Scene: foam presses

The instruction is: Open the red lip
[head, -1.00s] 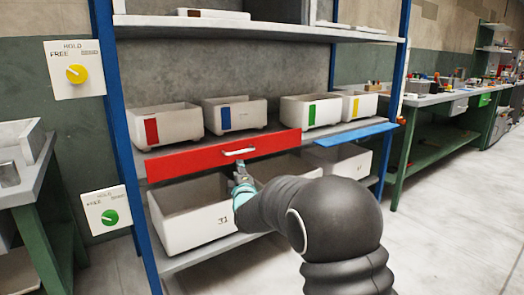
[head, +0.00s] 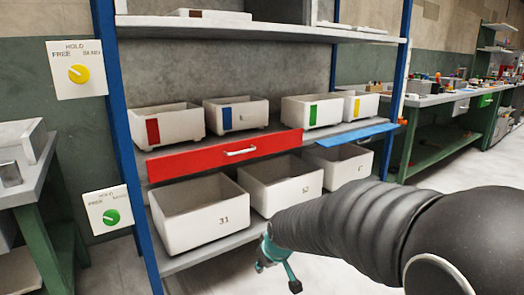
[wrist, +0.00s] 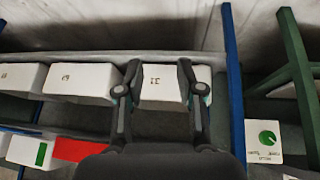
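The red lip (head: 200,161) is a long red panel with a white bar handle (head: 240,152), standing upright along the front edge of the middle shelf. Part of it shows in the wrist view (wrist: 78,149), where the picture is upside down. My gripper (head: 277,275) is below and clear of the lip, in front of the lower white bins. Its two fingers stand apart with nothing between them. They also show spread in the wrist view (wrist: 159,72), in front of a lower bin.
A blue lip (head: 355,134) lies nearly flat at the right of the shelf. Bins with coloured tags stand behind the lips; larger bins (head: 205,220) stand below. Two dial plates, yellow (head: 77,73) and green (head: 111,216), are left of the blue post (head: 125,130). Floor is free at the right.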

